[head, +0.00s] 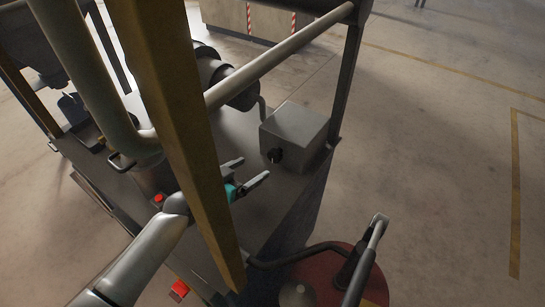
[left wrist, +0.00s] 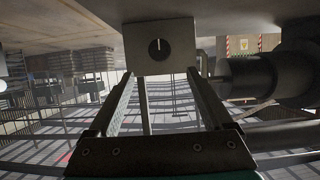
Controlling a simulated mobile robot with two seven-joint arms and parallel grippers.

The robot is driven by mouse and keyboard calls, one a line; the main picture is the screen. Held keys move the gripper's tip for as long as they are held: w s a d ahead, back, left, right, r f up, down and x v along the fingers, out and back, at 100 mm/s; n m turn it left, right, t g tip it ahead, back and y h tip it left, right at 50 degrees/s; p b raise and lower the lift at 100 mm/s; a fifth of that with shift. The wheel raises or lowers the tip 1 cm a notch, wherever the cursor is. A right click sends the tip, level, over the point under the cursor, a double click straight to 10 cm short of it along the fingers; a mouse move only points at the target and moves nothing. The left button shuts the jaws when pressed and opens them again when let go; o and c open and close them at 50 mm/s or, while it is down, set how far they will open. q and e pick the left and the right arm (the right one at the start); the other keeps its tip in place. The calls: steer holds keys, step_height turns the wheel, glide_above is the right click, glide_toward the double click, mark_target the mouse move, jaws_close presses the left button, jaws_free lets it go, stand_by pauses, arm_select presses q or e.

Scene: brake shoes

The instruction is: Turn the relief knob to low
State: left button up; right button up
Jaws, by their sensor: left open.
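The relief knob (head: 275,156) is a small black round knob on the front face of a grey box (head: 297,128). In the left wrist view the knob (left wrist: 158,49) faces the camera at top centre, with a pale pointer mark upright in the picture. No readable labels show around it. My left gripper (head: 254,171) is open and empty, its two fingers pointing toward the box, a short gap from the knob. In the left wrist view the knob lies just beyond and between the line of the two fingers (left wrist: 160,80).
A yellow-brown post (head: 180,120) crosses in front of my left wrist in the head view. A grey pipe (head: 280,55) runs above the box. A dark motor-like cylinder (left wrist: 262,76) is beside the box. A red button (head: 158,198) sits left of the post. Open floor lies right.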

mark_target(271, 156)
arm_select(q)
steer(key=b+x, duration=0.3)
steer(key=x, duration=0.6)
steer(key=shift+b+x, duration=0.35)
steer(key=shift+x, duration=0.55)
steer(key=shift+r, duration=0.1)
jaws_close()
steer(key=shift+f+n+h+b, duration=0.2)
steer(key=shift+n+h+b, duration=0.1)
steer(key=shift+b, duration=0.55)
steer(key=n+h+b, duration=0.1)
steer(key=b, duration=0.2)
steer(key=n+g+b, duration=0.1)
steer(key=b, duration=0.2)
steer(key=shift+w+a+f+n+h, duration=0.1)
steer(key=shift+w+a+n+h, duration=0.1)
steer(key=shift+n+h, duration=0.2)
steer(key=shift+n+h+b, duration=0.4)
steer(key=shift+n+b, duration=0.3)
steer(key=shift+b, duration=0.45)
jaws_free()
